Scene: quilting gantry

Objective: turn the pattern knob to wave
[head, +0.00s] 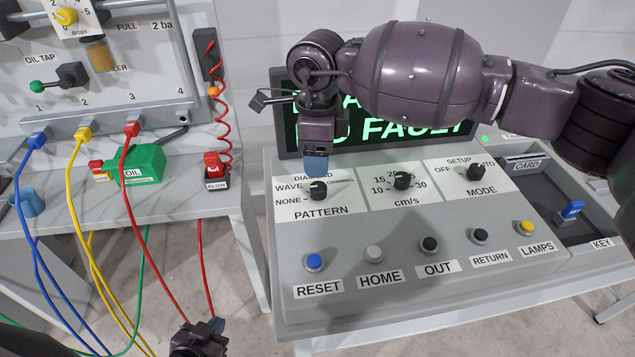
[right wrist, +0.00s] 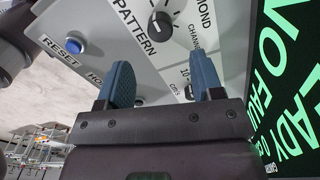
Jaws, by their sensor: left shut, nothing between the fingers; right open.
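The black PATTERN knob (head: 318,188) stands on the sloped control panel, with labels NONE, WAVE, DIAMOND and CHANNEL around it. It also shows in the right wrist view (right wrist: 160,26), ahead of the fingers. It bears a small white mark; I cannot tell for sure which label it points to. My right gripper (head: 316,168) hangs just above and behind the knob, partly covering the DIAMOND label. In the right wrist view its two blue fingers (right wrist: 163,80) are apart, with nothing between them. My left gripper (head: 205,335) is shut and empty at the bottom edge, away from the panel.
The cm/s knob (head: 402,181) and MODE knob (head: 476,172) stand right of PATTERN. Buttons, including blue RESET (head: 314,261), line the panel's front. A dark screen (head: 290,120) with green text rises behind. Coloured hoses (head: 70,220) hang at the left.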

